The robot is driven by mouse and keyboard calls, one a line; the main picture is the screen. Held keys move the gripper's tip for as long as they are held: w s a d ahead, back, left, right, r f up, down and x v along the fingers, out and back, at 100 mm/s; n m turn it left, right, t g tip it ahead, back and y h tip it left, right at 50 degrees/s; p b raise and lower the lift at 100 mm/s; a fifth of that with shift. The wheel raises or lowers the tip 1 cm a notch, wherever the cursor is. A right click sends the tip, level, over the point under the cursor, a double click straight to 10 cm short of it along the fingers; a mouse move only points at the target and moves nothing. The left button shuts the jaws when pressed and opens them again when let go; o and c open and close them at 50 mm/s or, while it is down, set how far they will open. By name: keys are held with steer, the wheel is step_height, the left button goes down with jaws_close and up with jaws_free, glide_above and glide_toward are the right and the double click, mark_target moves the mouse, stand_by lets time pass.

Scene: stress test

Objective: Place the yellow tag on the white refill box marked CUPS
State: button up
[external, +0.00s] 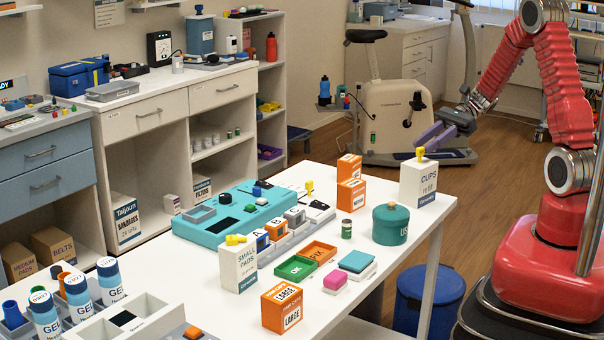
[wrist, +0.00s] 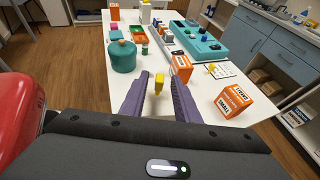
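The white refill box marked CUPS (external: 418,184) stands upright at the right end of the white table. A small yellow tag (external: 420,153) stands on its top and looks in contact with it. My gripper (external: 428,137) is just above and beside the tag, at the box's upper right. In the wrist view the two purple fingers of my gripper (wrist: 162,82) are apart, and the yellow tag (wrist: 159,83) shows between their tips with a gap on each side. The box is hard to make out there against the white table.
A teal pot (external: 390,225) and a small green jar (external: 346,229) stand left of the box. A blue bin (external: 428,300) is below the table edge.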

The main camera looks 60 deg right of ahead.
steer(key=v, duration=0.5)
stand_by(0.5)
steer(key=s+a+r+n+h, duration=0.4)
steer(key=s+a+n+h, duration=0.2)
steer(key=n, duration=0.5)
steer(key=s+a+r+n+h, duration=0.5)
steer(key=s+n, duration=0.3)
steer(key=n, duration=0.3)
steer(key=shift+a+n+h, duration=0.3)
steer(key=shift+a+h, duration=0.4)
steer(key=shift+h, duration=0.1)
steer(key=shift+s+r, duration=0.1)
steer(key=shift+s, duration=0.05)
stand_by(3.9)
